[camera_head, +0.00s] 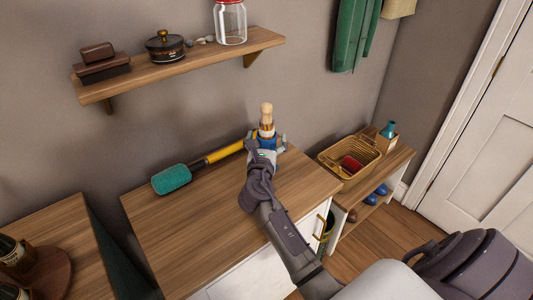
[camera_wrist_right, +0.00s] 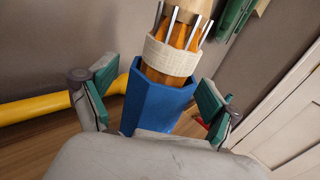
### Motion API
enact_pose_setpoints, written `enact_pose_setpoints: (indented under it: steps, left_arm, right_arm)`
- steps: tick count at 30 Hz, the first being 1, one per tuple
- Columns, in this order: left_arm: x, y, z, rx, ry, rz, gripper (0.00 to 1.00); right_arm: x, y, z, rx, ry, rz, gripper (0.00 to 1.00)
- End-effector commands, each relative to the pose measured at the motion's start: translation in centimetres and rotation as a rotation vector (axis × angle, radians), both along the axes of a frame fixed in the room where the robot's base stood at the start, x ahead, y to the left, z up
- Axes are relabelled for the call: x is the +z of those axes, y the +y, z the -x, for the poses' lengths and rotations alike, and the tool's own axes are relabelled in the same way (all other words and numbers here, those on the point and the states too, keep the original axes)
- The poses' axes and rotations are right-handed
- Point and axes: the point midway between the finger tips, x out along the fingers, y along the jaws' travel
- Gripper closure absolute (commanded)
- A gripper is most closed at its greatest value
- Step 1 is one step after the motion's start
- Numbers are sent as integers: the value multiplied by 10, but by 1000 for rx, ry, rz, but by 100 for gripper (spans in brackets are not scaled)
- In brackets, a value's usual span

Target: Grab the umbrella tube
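A blue, angular tube-like holder (camera_wrist_right: 157,100) stands on the wooden cabinet top. An orange piece with a white band (camera_wrist_right: 172,58) and several silver prongs rises from it. In the head view its pale, rounded top (camera_head: 266,112) shows above my right gripper (camera_head: 266,143). The gripper covers much of the blue part there. In the wrist view, the green-padded fingers of my right gripper (camera_wrist_right: 158,98) are spread to either side of the blue holder, with a gap at the left. I cannot tell for sure that this is the umbrella tube. My left gripper is out of view.
A yellow-handled tool with a teal head (camera_head: 172,179) lies left on the cabinet top (camera_head: 200,225). A shelf (camera_head: 185,66) with a jar (camera_head: 230,22) hangs above. A wicker basket (camera_head: 350,157) stands on a low rack at right. Green cloth-like things (camera_head: 354,35) hang at the wall.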

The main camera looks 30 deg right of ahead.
Motion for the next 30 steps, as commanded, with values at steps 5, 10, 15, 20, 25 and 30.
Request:
enact_pose_setpoints:
  steps: [5,10,15,20,25,30]
  left_arm:
    - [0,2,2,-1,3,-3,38]
    - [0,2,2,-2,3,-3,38]
    - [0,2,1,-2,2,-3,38]
    - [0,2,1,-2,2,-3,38]
    - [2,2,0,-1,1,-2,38]
    - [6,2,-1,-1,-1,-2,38]
  right_arm:
    - [0,0,0,0,0,0,43]
    - [0,0,0,0,0,0,71]
    - [1,0,0,0,-2,1,93]
    - [1,0,0,0,-2,1,93]
    - [6,0,0,-1,-2,1,93]
    - [21,0,0,-1,-4,1,93]
